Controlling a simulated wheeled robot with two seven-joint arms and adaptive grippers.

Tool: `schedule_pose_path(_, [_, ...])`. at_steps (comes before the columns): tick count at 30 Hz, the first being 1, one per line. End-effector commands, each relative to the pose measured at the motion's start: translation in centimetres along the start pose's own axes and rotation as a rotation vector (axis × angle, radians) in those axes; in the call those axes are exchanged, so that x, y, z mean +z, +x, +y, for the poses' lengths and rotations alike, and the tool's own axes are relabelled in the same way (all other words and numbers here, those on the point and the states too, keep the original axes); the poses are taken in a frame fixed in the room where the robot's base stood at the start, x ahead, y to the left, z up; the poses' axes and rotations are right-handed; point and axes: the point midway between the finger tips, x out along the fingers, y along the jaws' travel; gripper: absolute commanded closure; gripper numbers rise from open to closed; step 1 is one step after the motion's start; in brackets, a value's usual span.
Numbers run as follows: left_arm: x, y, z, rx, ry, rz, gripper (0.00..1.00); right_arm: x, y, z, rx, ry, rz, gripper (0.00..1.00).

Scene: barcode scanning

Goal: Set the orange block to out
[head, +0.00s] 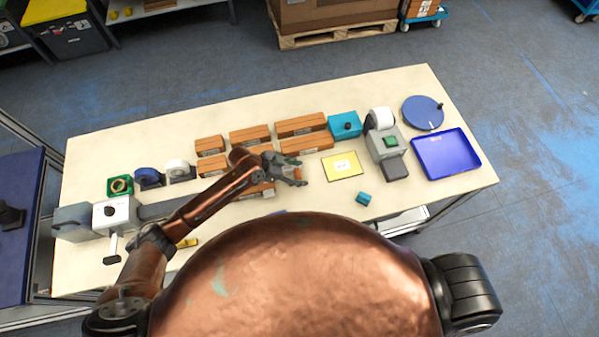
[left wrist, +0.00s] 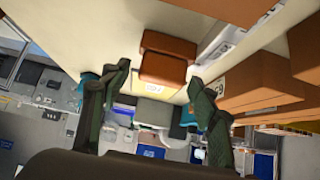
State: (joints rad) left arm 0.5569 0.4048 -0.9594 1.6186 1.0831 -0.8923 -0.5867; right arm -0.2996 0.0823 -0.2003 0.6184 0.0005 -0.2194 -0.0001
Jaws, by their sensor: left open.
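Several orange-brown blocks stand in rows on the cream table, among them a long one (head: 301,125) at the back and a shorter one (head: 210,146) at left. I cannot tell which is the task's block. My left gripper (head: 296,171) is open over the rows, and its arm hides parts of some blocks. In the left wrist view, an orange-brown block (left wrist: 163,68) with a white label shows beyond the gap between the open fingers (left wrist: 157,100). I see nothing held. My right gripper is not in view.
A yellow card (head: 342,166), a label printer (head: 385,142), a blue tray (head: 447,155) and a round blue disc (head: 422,112) are to the right. The front right is mostly clear.

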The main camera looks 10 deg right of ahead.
Motion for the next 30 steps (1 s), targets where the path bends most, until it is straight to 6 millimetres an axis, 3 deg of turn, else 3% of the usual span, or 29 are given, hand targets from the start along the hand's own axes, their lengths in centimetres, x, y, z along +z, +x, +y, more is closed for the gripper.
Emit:
schedule_pose_path(12, [0.1, -7.7, -0.1, -0.002, 0.003, -0.001, 0.45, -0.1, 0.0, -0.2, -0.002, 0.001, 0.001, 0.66])
schedule_pose_path(18, [0.1, -10.7, 0.0, -0.001, 0.001, 0.0, 0.45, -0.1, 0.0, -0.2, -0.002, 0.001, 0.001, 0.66])
schedule_pose_path(30, [0.0, -11.7, 0.0, 0.0, 0.0, 0.001, 0.45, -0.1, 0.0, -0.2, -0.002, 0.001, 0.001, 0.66])
